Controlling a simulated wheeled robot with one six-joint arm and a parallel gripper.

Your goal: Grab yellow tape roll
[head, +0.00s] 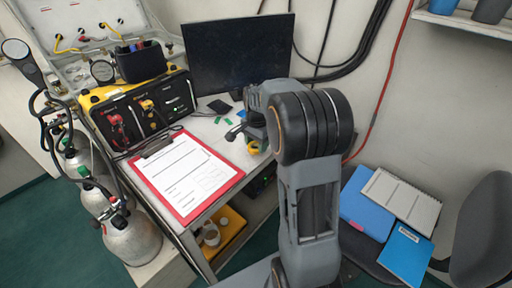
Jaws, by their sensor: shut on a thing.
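The yellow tape roll (253,147) shows partly, low at my gripper, over the right part of the desk behind the clipboard. My gripper (247,138) is shut on the tape roll. My arm hides the right side of the roll and part of the gripper. I cannot tell whether the roll touches the desk top.
A red clipboard with paper (240,180) lies on the desk's front. A black and yellow air panel (143,112) stands left, a dark monitor (238,55) behind. Gas cylinders (133,238) stand front left. A chair with blue folders (407,252) is at right.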

